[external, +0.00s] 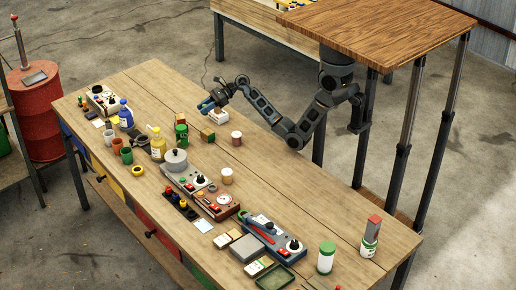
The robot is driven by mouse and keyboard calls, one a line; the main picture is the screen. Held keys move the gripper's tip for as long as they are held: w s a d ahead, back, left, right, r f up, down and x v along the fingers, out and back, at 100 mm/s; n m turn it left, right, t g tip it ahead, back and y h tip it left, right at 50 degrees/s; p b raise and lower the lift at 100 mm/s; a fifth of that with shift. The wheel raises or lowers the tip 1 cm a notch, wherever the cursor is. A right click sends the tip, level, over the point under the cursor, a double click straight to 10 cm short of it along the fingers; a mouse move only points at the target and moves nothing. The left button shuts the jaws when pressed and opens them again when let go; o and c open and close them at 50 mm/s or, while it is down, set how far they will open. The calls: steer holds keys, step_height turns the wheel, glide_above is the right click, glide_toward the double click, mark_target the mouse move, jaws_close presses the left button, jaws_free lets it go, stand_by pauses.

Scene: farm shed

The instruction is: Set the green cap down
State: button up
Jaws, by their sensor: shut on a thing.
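My gripper (207,105) is over the far side of the long wooden workbench, with blue parts at its end. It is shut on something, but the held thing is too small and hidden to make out. No separate green cap shows clearly. A small white item with a reddish edge (219,117) is just right of and below the gripper; I cannot tell whether they touch. A green can (181,134) stands in front of the gripper to the left. A white jar with a green top (327,256) stands at the near right end.
A small wooden block (207,135) and a pinkish cup (236,138) stand near the gripper. The far right surface is mostly clear.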

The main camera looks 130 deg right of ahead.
steer(key=s+d+m+g+h+b, duration=0.1)
steer(key=s+d+h+b, duration=0.1)
steer(key=s+d+b, duration=0.65)
steer(key=s+d+m+h+b, duration=0.1)
steer(key=s+d+b, duration=0.2)
steer(key=s+d, duration=1.1)
glide_above(189, 113)
steer(key=f, duration=1.1)
steer(key=shift+a+f+p, duration=0.25)
steer(key=shift+f+p, duration=0.05)
steer(key=shift+p, duration=0.05)
steer(key=shift+f, duration=1.95)
steer(key=shift+f, duration=0.1)
